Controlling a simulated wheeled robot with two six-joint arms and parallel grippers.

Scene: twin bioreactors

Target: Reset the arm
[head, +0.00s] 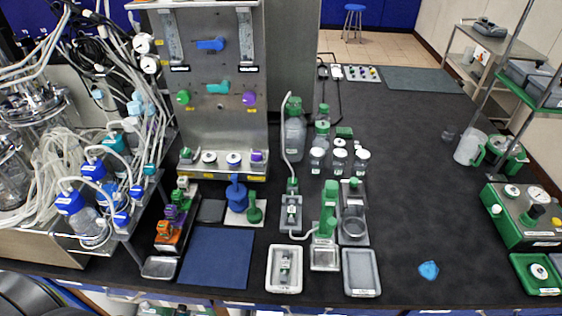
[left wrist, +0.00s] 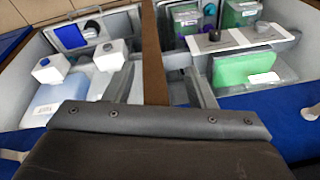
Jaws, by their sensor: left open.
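My left gripper (left wrist: 162,78) shows in the left wrist view, with its dark body across the bottom and two grey fingers spread apart. It is open, and nothing shows between the fingers except a brown strip behind them. It is over an area of bins, away from the bench top. In the head view neither gripper is visible. My right gripper is in no view.
In the head view a dark bench (head: 420,180) carries a steel panel (head: 211,120), a blue mat (head: 216,257), grey trays (head: 361,272) and bottles (head: 295,137). A green-and-grey device (head: 525,213) stands right. The left wrist view shows white-capped containers (left wrist: 62,95) and a green box (left wrist: 243,68).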

